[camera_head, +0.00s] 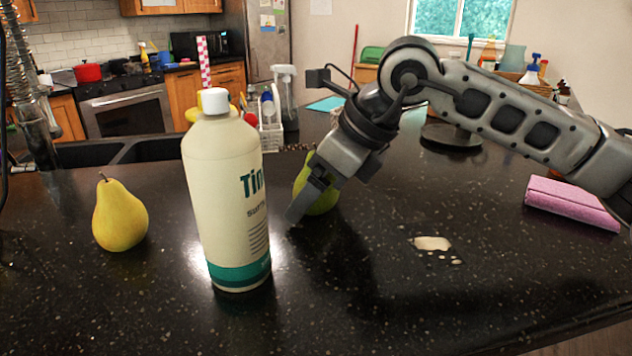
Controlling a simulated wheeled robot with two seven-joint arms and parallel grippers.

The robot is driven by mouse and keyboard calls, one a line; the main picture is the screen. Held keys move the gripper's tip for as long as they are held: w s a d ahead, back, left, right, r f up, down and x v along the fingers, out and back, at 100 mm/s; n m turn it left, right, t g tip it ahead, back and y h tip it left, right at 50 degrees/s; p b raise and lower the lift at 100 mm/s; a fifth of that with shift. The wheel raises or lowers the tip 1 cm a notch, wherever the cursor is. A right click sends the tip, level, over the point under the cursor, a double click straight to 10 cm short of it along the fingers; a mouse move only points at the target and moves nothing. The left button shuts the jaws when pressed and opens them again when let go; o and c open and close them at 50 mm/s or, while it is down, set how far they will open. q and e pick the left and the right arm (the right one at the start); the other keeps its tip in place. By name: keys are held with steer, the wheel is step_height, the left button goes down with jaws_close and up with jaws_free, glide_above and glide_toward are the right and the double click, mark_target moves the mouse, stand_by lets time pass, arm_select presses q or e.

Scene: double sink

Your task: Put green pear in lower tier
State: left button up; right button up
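The green pear (327,201) stands on the dark speckled counter, right of the tall bottle. My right gripper (305,200) reaches down from the right, with its fingers in front of the pear and covering much of it. I cannot tell whether the fingers grip the pear or are only beside it. A round dark stand (451,137) sits farther back, partly hidden by my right arm; I cannot tell whether it has a lower tier. My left gripper is not in view.
A cream bottle (222,190) stands close left of my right gripper. A yellow pear (120,217) is farther left. A pink cloth (572,203) lies at right, and a pale spill (433,243) marks the front counter. The sink (105,152) is behind left.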

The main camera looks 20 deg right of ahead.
steer(key=c, duration=1.1)
steer(key=shift+c, duration=0.4)
steer(key=shift+r, duration=0.1)
